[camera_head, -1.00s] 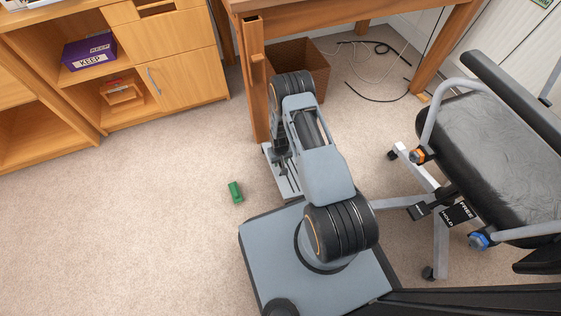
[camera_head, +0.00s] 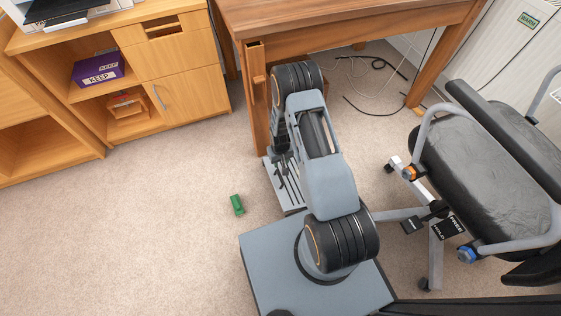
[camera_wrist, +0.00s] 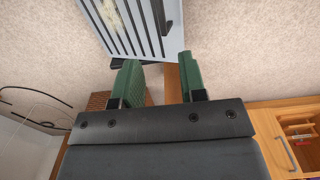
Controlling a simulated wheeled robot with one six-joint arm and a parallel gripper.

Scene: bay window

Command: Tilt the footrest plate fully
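The footrest plate (camera_head: 289,192) is a pale grey slatted plate on the carpet by the desk's left front leg, partly hidden behind my arm in the head view. In the wrist view the plate (camera_wrist: 120,22) fills the top middle, with dark slots and a dark edge piece near its lower corner. My gripper (camera_wrist: 160,82) shows there with two green fingers apart and nothing held between them. The fingertips lie just below the plate in that picture; I cannot tell whether they touch it. In the head view my gripper is mostly hidden by my arm. The plate's tilt angle is hard to judge.
The wooden desk (camera_head: 340,20) stands over the far side, with loose cables (camera_head: 375,85) beneath. A black office chair (camera_head: 480,165) stands close on the right. A small green object (camera_head: 237,205) lies on the carpet. The carpet at left is clear before the cabinet (camera_head: 185,85).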

